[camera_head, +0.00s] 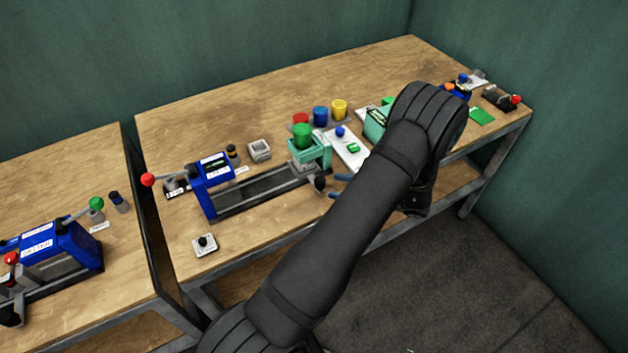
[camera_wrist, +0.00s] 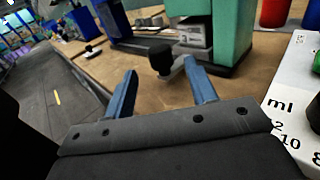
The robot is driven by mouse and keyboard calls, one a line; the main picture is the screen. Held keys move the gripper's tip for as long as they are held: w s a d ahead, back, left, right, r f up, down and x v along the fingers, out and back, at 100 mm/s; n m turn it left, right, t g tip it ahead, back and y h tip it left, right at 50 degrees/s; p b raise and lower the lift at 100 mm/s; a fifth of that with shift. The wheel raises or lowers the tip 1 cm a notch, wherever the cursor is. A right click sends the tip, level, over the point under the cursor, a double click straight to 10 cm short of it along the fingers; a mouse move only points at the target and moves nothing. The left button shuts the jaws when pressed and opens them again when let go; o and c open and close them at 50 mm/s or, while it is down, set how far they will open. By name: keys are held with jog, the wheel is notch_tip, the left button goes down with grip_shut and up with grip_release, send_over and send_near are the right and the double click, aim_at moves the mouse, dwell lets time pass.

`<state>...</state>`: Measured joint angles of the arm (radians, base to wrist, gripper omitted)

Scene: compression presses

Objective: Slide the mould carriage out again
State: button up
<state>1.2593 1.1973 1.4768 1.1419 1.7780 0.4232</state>
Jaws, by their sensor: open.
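The mould carriage (camera_wrist: 193,34) shows as a grey block inside the green frame (camera_head: 323,154) at the right end of the rails. In the wrist view the green frame (camera_wrist: 233,35) partly hides it. A black knob (camera_head: 320,184) on a short grey arm sticks out towards me in front of the carriage. In the wrist view this knob (camera_wrist: 161,58) lies just beyond and between my fingertips. My gripper (camera_head: 335,186) is open, with blue fingers apart and nothing between them. In the wrist view my gripper (camera_wrist: 163,78) appears not to touch the knob.
Rails (camera_head: 262,190) run left from the green frame to a blue press (camera_head: 212,185) with a red-knobbed lever (camera_head: 148,179). A white board (camera_head: 347,148) lies right of the frame. Red (camera_head: 301,119), blue (camera_head: 320,116) and yellow (camera_head: 339,110) cups stand behind. The table front is mostly bare.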

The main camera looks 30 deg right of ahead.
aim_at(310, 171)
jog(key=x, duration=0.8)
jog(key=shift+c, duration=0.4)
